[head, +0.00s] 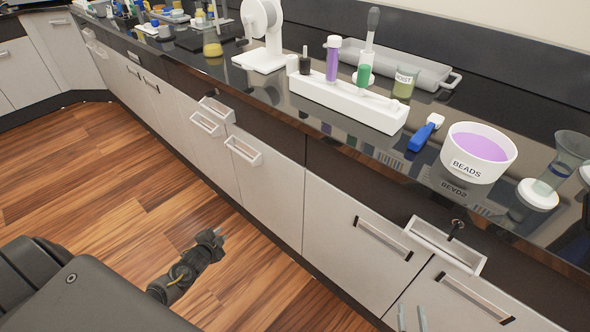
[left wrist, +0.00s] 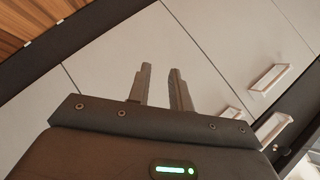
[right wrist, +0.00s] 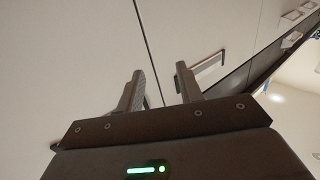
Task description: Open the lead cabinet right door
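Two pale cabinet doors stand at the right of the head view, one with a dark bar handle (head: 384,238) and one with a handle (head: 478,298) further right. I cannot tell which is the lead cabinet's right door. My right gripper (head: 411,316) is at the bottom edge, in front of these doors, open and empty. In the right wrist view a bar handle (right wrist: 210,68) shows beyond the right finger of this gripper (right wrist: 157,85); no contact is visible. My left gripper (head: 213,237) is open and empty over the floor; it also shows in the left wrist view (left wrist: 160,82).
A white pull-out or bracket with a dark key-like piece (head: 445,243) juts out above the right doors. White handles (head: 243,150) jut from cabinets further left. The black counter holds a beads bowl (head: 478,152) and a white rack (head: 349,101). The wood floor (head: 110,170) is clear.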

